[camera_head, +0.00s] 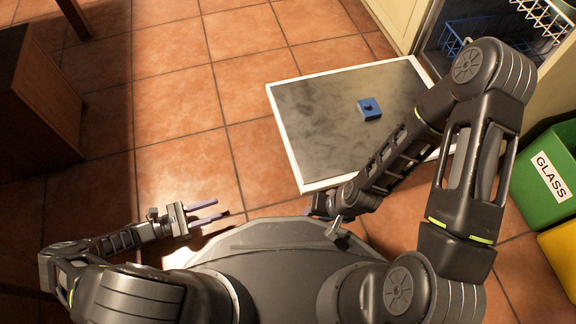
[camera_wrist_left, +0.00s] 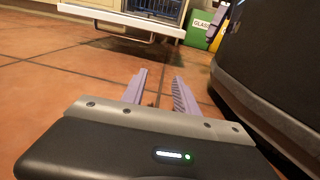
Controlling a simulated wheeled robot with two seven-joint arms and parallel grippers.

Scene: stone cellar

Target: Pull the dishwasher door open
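The dishwasher door (camera_head: 300,110) is folded down and lies about level, its grey inner face up and a small blue part (camera_head: 369,108) on it. The dishwasher opening (camera_head: 435,50) shows at top right. In the left wrist view the lowered door (camera_wrist_left: 100,14) shows edge-on, with a bar handle (camera_wrist_left: 120,36) under it. My left gripper (camera_head: 210,211) is open and empty, low over the floor, left of the door and apart from it. My right forearm crosses over the door's right part; my right gripper (camera_head: 335,225) is by the door's near edge, its fingers unclear.
A blue rack (camera_head: 470,32) and a white rack (camera_head: 545,15) show inside the dishwasher. A green bin marked GLASS (camera_head: 545,185) and a yellow bin (camera_head: 562,255) stand at right. A dark wooden cabinet (camera_head: 40,110) stands at left. Tiled floor between is clear.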

